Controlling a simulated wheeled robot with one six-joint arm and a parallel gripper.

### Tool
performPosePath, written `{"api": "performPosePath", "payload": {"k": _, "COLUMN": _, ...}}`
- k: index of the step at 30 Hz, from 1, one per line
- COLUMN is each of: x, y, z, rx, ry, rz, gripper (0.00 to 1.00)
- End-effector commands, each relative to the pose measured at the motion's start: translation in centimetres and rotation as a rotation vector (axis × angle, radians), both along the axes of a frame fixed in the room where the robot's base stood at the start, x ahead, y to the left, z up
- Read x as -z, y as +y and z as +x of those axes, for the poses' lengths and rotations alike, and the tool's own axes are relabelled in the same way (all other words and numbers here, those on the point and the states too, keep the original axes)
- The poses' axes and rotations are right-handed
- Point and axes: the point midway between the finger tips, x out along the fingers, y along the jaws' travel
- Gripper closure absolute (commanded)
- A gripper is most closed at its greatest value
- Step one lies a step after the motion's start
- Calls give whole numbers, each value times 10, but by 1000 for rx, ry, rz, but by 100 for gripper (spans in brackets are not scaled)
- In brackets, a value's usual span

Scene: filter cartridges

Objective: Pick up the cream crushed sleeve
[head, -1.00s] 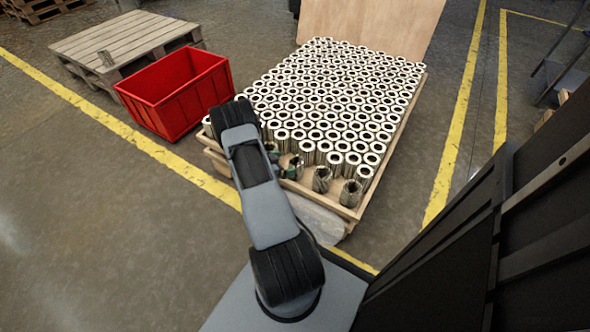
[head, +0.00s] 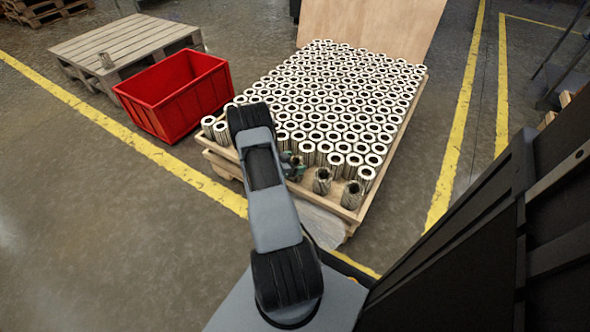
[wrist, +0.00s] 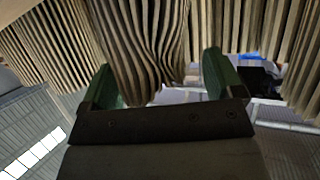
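A cream crushed sleeve with wavy, buckled pleats (wrist: 140,45) stands between the fingers of my gripper (wrist: 160,82) in the wrist view. The left green finger is close beside it; a gap shows between it and the right finger, so my gripper is open around it. In the head view, my gripper (head: 291,166) is at the near edge of the cartridge block, largely behind my arm, and the sleeve there is mostly hidden. Two more darker, misshapen sleeves, one (head: 322,181) and another (head: 352,195), stand to its right on the near edge.
Tightly packed cream cartridges (head: 330,105) fill the wooden pallet tray (head: 385,165), close behind my gripper. A red crate (head: 178,95) stands to the left. Floor is free at left.

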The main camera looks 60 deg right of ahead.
Motion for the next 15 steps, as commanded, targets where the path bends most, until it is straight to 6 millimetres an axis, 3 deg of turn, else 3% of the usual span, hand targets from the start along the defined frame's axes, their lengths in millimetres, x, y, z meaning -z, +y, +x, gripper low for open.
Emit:
{"api": "performPosePath", "payload": {"k": 9, "x": 0, "y": 0, "z": 0, "rx": 0, "ry": 0, "rz": 0, "gripper": 44}}
{"api": "performPosePath", "payload": {"k": 15, "x": 0, "y": 0, "z": 0, "rx": 0, "ry": 0, "rz": 0, "gripper": 46}}
